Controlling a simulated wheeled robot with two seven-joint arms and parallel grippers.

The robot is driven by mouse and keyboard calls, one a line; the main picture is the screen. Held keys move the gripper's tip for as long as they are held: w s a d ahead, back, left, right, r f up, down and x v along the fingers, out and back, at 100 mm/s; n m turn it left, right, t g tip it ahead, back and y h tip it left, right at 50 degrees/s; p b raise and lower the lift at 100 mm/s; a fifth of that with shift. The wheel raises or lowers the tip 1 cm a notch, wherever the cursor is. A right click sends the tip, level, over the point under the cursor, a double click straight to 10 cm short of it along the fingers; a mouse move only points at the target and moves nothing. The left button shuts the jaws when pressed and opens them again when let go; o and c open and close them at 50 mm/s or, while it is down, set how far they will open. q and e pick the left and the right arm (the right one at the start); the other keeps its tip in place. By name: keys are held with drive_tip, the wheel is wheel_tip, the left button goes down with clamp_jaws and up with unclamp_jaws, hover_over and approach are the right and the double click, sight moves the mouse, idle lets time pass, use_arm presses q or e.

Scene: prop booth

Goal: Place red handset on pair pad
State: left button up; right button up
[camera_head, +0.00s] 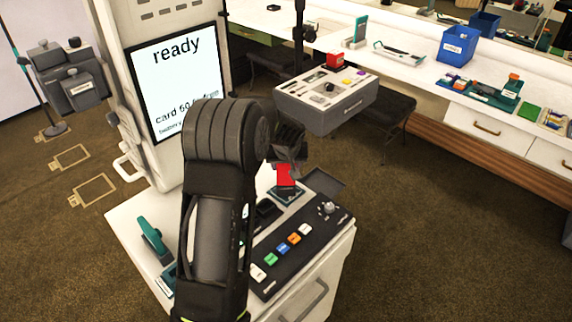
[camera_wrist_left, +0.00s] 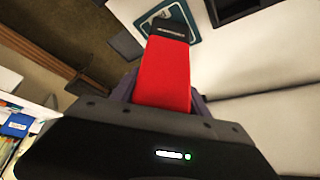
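The red handset (camera_head: 285,175) hangs below my left gripper (camera_head: 287,152) in the head view, above the white cabinet's top. In the left wrist view the red handset (camera_wrist_left: 164,78) sticks out from between the fingers of my left gripper (camera_wrist_left: 160,95), its black end pointing away. My left gripper is shut on it. A teal-edged square pad (camera_head: 292,197), which looks like the pair pad, lies just below the handset. It also shows in the left wrist view (camera_wrist_left: 186,14), partly covered by the handset's black end. I cannot tell whether they touch. My right gripper is not in view.
A black panel with coloured buttons (camera_head: 266,272) and a knob lies on the cabinet (camera_head: 128,217) beside the pad. A teal handle-like object (camera_head: 152,240) stands at left. The "ready" screen (camera_head: 177,82) rises behind my arm. A grey console (camera_head: 325,105) stands beyond.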

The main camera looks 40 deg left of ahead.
use_arm(q)
drive_tip(key=o, duration=0.4)
drive_tip(key=shift+c, duration=0.2)
drive_tip(key=b+v, duration=0.1)
drive_tip(key=v, duration=1.1)
drive_tip(key=shift+r, duration=0.15)
